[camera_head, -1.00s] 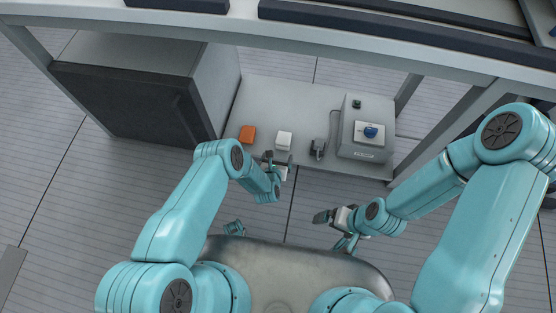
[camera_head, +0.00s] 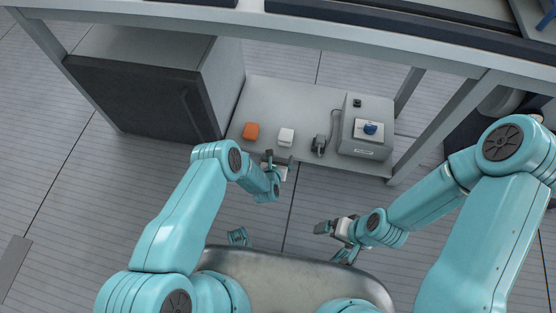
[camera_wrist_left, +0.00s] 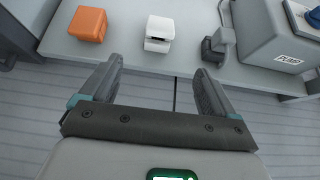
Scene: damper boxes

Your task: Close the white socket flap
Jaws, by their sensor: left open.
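The white socket (camera_head: 286,137) is a small white box on the low grey shelf, between an orange box and a dark plug. In the left wrist view the white socket (camera_wrist_left: 159,33) has a dark gap across its front, below the upper white part, which looks like a raised flap. My left gripper (camera_head: 276,158) is open and empty, in front of the shelf edge and just short of the white socket. In the left wrist view its fingers (camera_wrist_left: 155,85) stand wide apart below the socket. My right gripper (camera_head: 328,227) is over the floor, away from the shelf; its jaw state is unclear.
The orange box (camera_head: 251,131) sits left of the white socket. The dark plug (camera_head: 319,145) with a cable stands right of it. A grey pump box (camera_head: 365,130) with a blue knob is further right. A dark cabinet (camera_head: 140,95) bounds the left, and a bench frame (camera_head: 400,60) runs above.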

